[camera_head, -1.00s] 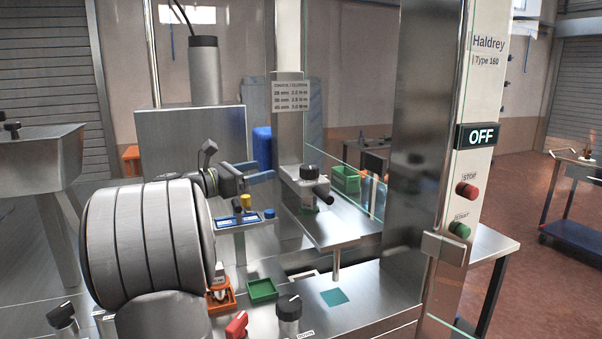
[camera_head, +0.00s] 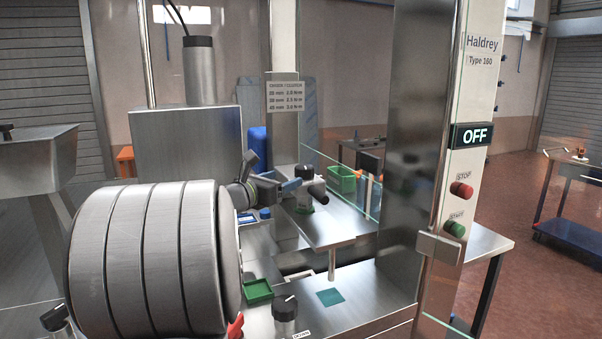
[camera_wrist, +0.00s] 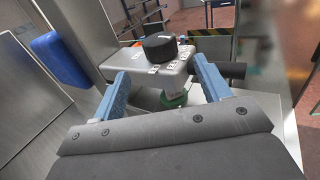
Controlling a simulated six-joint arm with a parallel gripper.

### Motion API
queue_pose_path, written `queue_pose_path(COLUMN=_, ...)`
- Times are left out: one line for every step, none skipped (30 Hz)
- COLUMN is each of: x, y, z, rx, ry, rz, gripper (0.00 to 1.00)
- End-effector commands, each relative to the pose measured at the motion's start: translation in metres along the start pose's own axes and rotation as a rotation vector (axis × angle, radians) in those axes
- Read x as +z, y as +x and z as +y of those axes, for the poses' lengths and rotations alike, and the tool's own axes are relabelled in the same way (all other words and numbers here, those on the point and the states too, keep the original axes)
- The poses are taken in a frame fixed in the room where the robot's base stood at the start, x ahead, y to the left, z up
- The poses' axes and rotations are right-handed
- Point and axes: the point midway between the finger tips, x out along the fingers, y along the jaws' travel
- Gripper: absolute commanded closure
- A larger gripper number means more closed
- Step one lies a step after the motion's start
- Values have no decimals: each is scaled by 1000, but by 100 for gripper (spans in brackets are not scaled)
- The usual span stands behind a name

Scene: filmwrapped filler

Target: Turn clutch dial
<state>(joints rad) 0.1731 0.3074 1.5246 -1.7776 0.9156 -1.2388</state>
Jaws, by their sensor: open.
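A black dial (camera_head: 305,173) with a pale pointer mark sits on top of the metal head of the capping machine; it also shows in the wrist view (camera_wrist: 160,46), with small number labels around it. My gripper (camera_head: 282,183) is just left of the dial in the head view. In the wrist view my gripper (camera_wrist: 160,68) has its two blue fingers spread wide, with the dial beyond and between them, apart from both. Nothing is held. A green collar (camera_wrist: 173,99) hangs below the head. My arm covers part of the bench at the left.
A torque placard (camera_head: 283,95) is on the column behind the dial. A dark side handle (camera_head: 318,189) sticks out beside it. A clear panel (camera_head: 368,194) and steel post (camera_head: 412,150) stand right. A green tray (camera_head: 258,291) and black knob (camera_head: 285,308) are in front. The sign (camera_head: 471,136) reads OFF.

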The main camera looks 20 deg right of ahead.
Motion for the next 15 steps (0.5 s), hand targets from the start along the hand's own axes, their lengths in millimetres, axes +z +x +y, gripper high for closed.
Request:
queue_pose_path(x=-1, y=13, z=0, rx=-3, ry=-1, rz=1, gripper=30)
queue_pose_path(x=-1, y=20, z=-1, rx=-4, ry=-1, rz=0, gripper=30)
queue_pose_path(x=-1, y=28, z=0, rx=-3, ry=-1, rz=0, gripper=30)
queue_pose_path(x=-1, y=34, z=-1, rx=-3, ry=-1, rz=0, gripper=30)
queue_pose_path(x=0, y=40, z=-1, rx=-3, ry=-1, rz=0, gripper=30)
queue_pose_path(x=-1, y=48, z=0, rx=-2, ry=-1, rz=0, gripper=30)
queue_pose_path(x=-1, y=53, z=0, rx=-2, ry=-1, rz=0, gripper=30)
queue_pose_path(x=0, y=58, z=-1, rx=-3, ry=0, rz=-1, gripper=30)
queue_pose_path(x=0, y=64, z=0, rx=-2, ry=0, rz=0, gripper=30)
queue_pose_path(x=-1, y=68, z=0, rx=-1, ry=0, rz=0, gripper=30)
queue_pose_path(x=0, y=72, z=0, rx=-1, ry=0, rz=0, gripper=30)
queue_pose_path(x=0, y=76, z=0, rx=-1, ry=0, rz=0, gripper=30)
queue_pose_path(x=0, y=78, z=0, rx=-1, ry=0, rz=0, gripper=30)
queue_pose_path(x=0, y=81, z=0, rx=-1, ry=0, rz=-1, gripper=30)
queue_pose_path(x=0, y=83, z=0, rx=-1, ry=0, rz=-1, gripper=30)
